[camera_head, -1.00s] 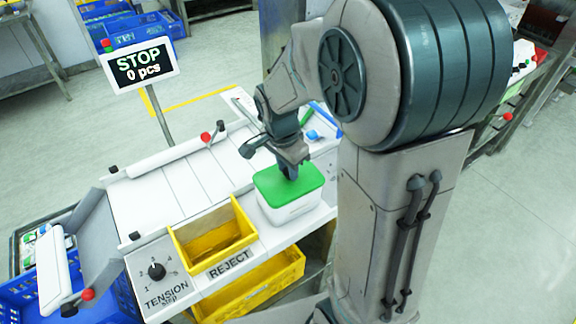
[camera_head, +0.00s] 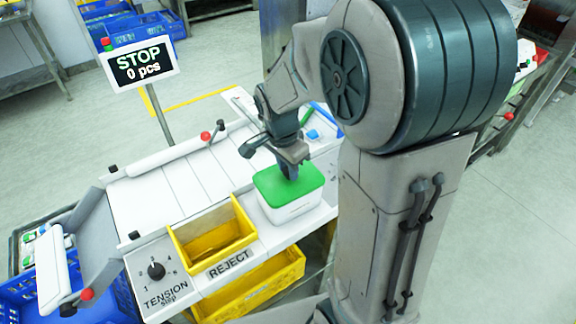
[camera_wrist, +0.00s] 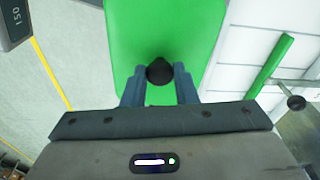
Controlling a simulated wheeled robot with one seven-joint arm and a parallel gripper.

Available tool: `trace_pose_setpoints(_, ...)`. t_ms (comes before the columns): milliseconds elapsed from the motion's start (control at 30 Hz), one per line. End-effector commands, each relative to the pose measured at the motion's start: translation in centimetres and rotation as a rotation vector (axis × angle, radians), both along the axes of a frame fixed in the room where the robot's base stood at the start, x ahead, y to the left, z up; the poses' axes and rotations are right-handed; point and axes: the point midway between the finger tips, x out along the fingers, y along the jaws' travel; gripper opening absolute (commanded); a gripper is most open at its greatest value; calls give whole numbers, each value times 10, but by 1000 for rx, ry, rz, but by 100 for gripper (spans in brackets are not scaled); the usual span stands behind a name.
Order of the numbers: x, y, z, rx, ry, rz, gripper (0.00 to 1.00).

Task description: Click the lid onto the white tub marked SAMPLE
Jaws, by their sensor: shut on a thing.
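The white tub (camera_head: 292,211) stands at the right end of the white worktop, beside the yellow reject bin. The green lid (camera_head: 283,182) lies over the tub's top; I cannot tell whether it is clicked down. The lid also fills the upper middle of the wrist view (camera_wrist: 165,30). My gripper (camera_head: 291,174) is above the lid, its fingers (camera_wrist: 160,85) closed on a dark round knob (camera_wrist: 159,71) at the lid's middle. The SAMPLE marking is not readable in these views.
The yellow reject bin (camera_head: 214,255) stands left of the tub, with a tension dial (camera_head: 156,271) further left. A green bar and a blue piece (camera_head: 312,134) lie behind the gripper. A display (camera_head: 139,66) reads STOP, 0 pcs. The white worktop (camera_head: 190,180) is mostly clear.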

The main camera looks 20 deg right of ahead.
Motion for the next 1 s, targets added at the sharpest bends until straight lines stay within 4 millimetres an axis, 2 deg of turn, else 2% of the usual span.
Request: trace_pose_setpoints(1000,0,0,-5,0,0,0,3)
